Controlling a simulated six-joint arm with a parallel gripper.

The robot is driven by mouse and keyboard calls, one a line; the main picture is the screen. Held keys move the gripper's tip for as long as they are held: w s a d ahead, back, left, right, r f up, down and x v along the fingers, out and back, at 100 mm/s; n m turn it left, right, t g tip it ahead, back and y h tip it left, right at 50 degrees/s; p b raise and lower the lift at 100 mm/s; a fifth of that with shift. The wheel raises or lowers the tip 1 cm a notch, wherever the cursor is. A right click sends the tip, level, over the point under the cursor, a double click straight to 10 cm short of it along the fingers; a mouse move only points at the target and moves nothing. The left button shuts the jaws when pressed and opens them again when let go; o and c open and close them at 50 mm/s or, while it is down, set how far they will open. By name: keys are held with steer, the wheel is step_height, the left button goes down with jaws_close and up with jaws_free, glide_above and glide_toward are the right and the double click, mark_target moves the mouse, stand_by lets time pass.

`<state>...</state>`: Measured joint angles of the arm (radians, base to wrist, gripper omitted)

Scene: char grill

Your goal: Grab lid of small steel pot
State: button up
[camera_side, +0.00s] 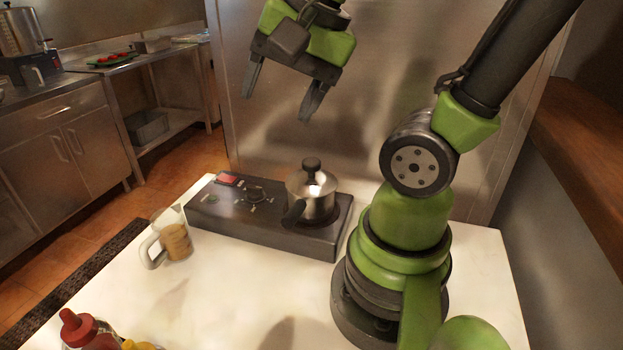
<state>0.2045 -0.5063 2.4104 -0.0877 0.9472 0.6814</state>
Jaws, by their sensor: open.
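The small steel pot (311,203) stands on the right part of a dark hot plate. Its steel lid (312,178) is on it, with a round black knob (311,164) on top.
The hot plate (232,214) has a red switch and a dial. A glass jug (168,238) stands to its left. Red and yellow bottles (88,331) are at the front left. The white table (230,300) is clear in front. A steel panel (390,90) rises behind.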

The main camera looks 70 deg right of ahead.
steer(key=d+f+m+g, duration=0.3)
steer(key=d+m, duration=0.3)
steer(key=m, duration=0.6)
steer(key=m+g, duration=0.2)
steer(key=m, duration=0.7)
glide_toward(311, 161)
steer(key=shift+a+f, duration=0.15)
steer(key=shift+a, duration=0.15)
steer(key=shift+d+f+m, duration=0.15)
steer(key=shift+f+m, duration=0.1)
steer(key=shift+m, duration=0.25)
steer(key=shift+f, duration=4.8)
steer(key=shift+c, duration=0.4)
steer(key=c, duration=0.9)
